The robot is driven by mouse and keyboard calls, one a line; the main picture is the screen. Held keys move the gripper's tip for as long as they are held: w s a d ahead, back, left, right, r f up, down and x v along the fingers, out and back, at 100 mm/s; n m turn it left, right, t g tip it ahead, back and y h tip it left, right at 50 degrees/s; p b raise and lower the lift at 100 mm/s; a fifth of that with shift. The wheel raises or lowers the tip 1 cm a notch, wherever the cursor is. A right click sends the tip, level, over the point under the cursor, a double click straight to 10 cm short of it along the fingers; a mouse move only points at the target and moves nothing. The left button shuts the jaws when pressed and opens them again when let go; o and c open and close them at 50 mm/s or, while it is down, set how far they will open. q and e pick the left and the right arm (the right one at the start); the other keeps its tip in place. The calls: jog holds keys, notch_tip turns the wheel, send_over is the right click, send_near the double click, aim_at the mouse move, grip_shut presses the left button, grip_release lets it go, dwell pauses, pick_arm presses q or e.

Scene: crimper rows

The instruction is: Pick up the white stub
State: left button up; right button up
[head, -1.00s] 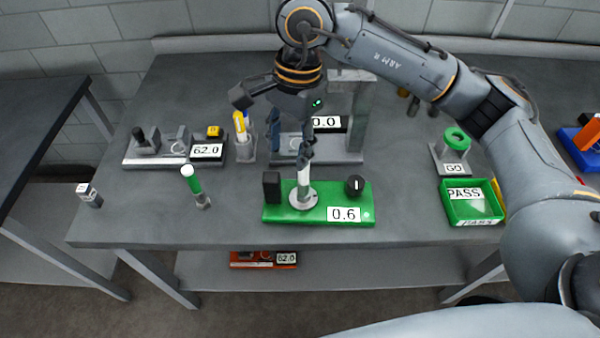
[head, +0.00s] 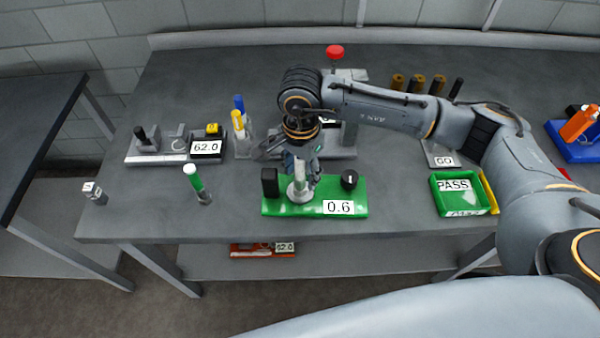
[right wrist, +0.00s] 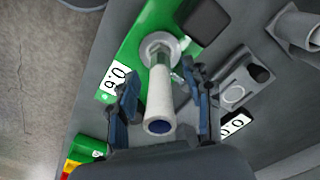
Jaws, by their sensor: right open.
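The white stub (head: 299,178) stands upright on the round pale plate of a green device (head: 275,207) that reads 0.6. In the right wrist view the stub (right wrist: 160,98) is a white tube with a dark blue end facing the camera. My right gripper (head: 294,167) is open, low over the green device. In the right wrist view its two fingers (right wrist: 160,80) lie on either side of the stub, with gaps showing beside it. The stub's upper part is partly hidden by the gripper in the head view. My left gripper is not in view.
A black block (head: 269,182) and a black knob (head: 349,180) stand on the green device beside the stub. A green PASS tray (head: 440,206) is at right. A grey device stands just behind my gripper.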

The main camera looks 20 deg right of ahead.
jog(key=shift+f, duration=0.85)
grip_shut()
jog(key=shift+r, duration=0.15)
